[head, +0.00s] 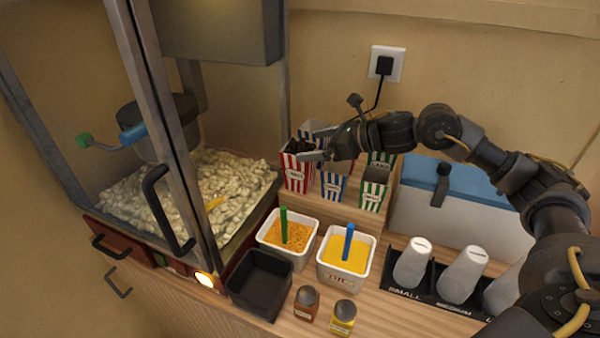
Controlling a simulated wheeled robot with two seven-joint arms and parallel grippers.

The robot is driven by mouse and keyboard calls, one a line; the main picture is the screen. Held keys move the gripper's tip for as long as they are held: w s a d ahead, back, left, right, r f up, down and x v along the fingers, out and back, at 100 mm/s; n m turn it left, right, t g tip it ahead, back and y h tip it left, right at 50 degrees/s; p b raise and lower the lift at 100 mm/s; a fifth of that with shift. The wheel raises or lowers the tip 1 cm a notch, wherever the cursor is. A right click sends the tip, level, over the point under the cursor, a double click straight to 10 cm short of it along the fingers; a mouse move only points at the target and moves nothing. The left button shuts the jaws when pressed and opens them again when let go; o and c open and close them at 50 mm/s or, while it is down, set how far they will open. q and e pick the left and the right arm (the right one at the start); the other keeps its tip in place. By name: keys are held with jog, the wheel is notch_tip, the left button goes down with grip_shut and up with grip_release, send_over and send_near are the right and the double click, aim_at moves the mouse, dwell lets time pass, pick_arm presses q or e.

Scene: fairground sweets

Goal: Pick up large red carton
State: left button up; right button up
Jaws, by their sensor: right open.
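A red-and-white striped carton (295,172) stands upright at the left of a group of striped cartons on a wooden step. Behind it, the top of another carton (316,127) shows; my gripper hides much of it, and I cannot tell its colour for sure. My right gripper (308,150) reaches in from the right with its fingers over the red carton's open top. Its jaws are open and nothing is seen in them. I cannot tell whether they touch a carton. My left gripper is out of view.
A blue striped carton (333,185) and green ones (374,189) stand close on the right. The popcorn machine (187,130) is close on the left. Two white tubs, a black bin (260,283), jars, paper cups and a blue-lidded box crowd the counter.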

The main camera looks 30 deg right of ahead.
aim_at(288, 151)
jog(key=p+x, duration=0.3)
jog(key=x, duration=0.1)
jog(key=shift+a+f, duration=0.1)
jog(key=shift+f, duration=0.2)
jog(key=shift+w+a+f, duration=0.2)
jog(key=shift+w+f, duration=0.1)
jog(key=shift+w, duration=0.05)
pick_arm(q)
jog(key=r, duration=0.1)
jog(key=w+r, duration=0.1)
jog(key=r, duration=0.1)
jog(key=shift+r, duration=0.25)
pick_arm(e)
jog(key=shift+s, duration=0.1)
jog(key=shift+c, duration=1.1)
jog(key=c, duration=1)
jog(key=shift+c, duration=0.3)
